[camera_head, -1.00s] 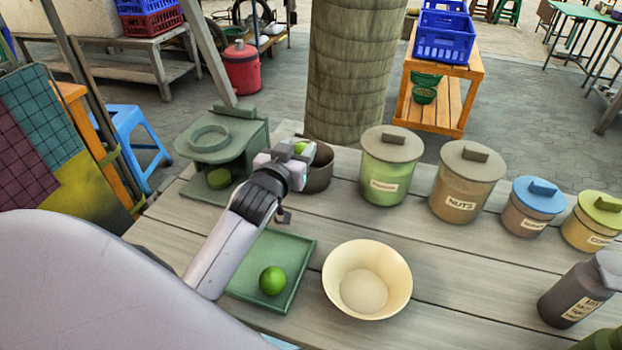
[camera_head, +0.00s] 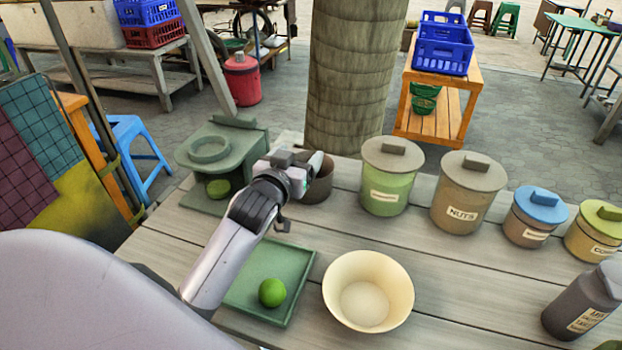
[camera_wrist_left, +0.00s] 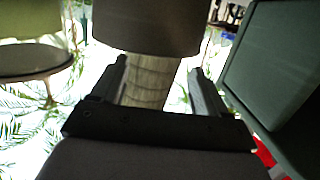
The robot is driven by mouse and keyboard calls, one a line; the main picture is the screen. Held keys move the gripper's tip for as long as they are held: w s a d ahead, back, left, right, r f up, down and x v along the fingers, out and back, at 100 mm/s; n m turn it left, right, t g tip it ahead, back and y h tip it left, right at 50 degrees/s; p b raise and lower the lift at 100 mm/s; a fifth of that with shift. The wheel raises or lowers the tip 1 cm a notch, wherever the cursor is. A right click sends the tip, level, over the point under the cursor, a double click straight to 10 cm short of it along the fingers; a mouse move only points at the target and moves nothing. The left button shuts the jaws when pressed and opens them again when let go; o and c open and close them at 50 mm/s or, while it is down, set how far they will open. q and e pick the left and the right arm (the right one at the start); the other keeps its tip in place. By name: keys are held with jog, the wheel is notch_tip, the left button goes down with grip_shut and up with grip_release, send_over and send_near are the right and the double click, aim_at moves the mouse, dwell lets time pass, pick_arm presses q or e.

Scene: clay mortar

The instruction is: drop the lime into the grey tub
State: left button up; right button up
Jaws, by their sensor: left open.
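My left gripper (camera_head: 308,166) is at the near left rim of the dark grey-brown tub (camera_head: 321,187), partly covering it. Its jaws are open, with nothing visible between them. The left wrist view shows the open fingers (camera_wrist_left: 160,80) and what looks like the tub (camera_wrist_left: 147,30) at the top. One green lime (camera_head: 272,292) lies on the square green tray (camera_head: 297,270). The green fruit seen at the gripper earlier is out of sight; the tub's inside is mostly hidden. My right gripper is out of view.
A green press (camera_head: 238,150) with a green round piece (camera_head: 218,187) in it stands left of the tub. A cream bowl (camera_head: 368,290) stands in front. Lidded jars (camera_head: 388,178) line the right, near a dark bottle (camera_head: 580,303). The table between bowl and jars is clear.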

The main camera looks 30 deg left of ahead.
pick_arm(q)
notch_tip(320, 180, up, 19)
jog(key=p, duration=0.3)
jog(key=shift+f, duration=0.2)
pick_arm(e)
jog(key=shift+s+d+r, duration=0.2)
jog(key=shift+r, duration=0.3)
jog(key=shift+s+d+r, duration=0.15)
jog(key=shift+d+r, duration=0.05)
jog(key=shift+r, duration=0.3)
pick_arm(q)
jog(key=shift+f, duration=0.1)
